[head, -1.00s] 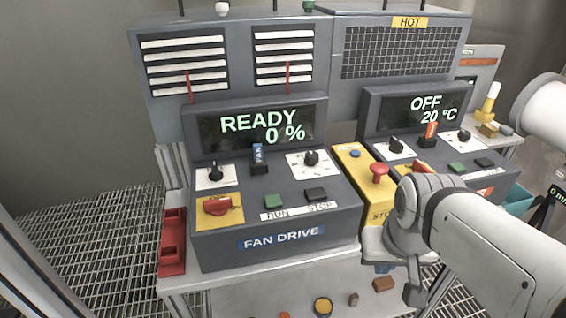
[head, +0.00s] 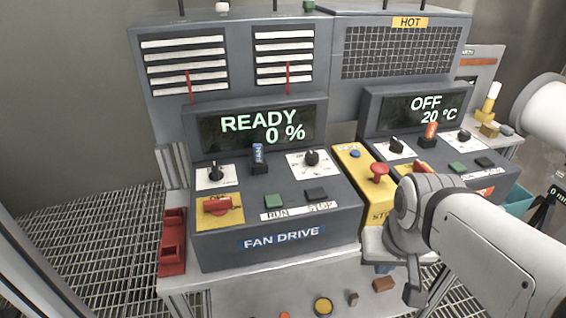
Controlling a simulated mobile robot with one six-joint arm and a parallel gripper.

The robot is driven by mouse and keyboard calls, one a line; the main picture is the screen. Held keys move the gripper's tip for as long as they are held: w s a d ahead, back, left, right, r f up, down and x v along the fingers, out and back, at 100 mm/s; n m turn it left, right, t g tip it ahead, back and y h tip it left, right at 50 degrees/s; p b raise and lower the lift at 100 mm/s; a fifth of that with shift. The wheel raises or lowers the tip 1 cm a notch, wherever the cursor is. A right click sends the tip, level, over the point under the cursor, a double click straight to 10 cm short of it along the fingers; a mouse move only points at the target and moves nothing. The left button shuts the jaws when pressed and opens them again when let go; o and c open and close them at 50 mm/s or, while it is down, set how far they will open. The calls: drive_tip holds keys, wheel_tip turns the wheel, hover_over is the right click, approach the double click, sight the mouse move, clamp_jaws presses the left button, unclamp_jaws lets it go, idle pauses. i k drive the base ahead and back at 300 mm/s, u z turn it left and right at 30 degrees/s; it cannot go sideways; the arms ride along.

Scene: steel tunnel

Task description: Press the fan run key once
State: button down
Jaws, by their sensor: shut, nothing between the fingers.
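The fan run key (head: 273,201) is a small green square key on the sloped front of the grey fan drive panel (head: 345,217). The word RUN is printed on the white strip below it. A dark stop key (head: 316,194) sits to its right. The fan drive display (head: 262,127) reads READY and 0 %. My gripper (head: 413,295) is shut and empty, pointing down in front of the bench. It is right of and lower in the picture than the run key, well apart from it.
A yellow box with a red mushroom button (head: 378,173) stands between the fan panel and the heater panel (head: 425,108), which reads OFF and 20 °C. A red rotary switch (head: 217,206), a blue-tagged lever (head: 258,158) and a knob (head: 311,158) surround the fan keys.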

sight(274, 200)
drive_tip(key=u, duration=2.65)
drive_tip(key=k, duration=1.35)
drive_tip(key=z, duration=1.3)
drive_tip(key=i, duration=1)
drive_tip(key=z, duration=0.05)
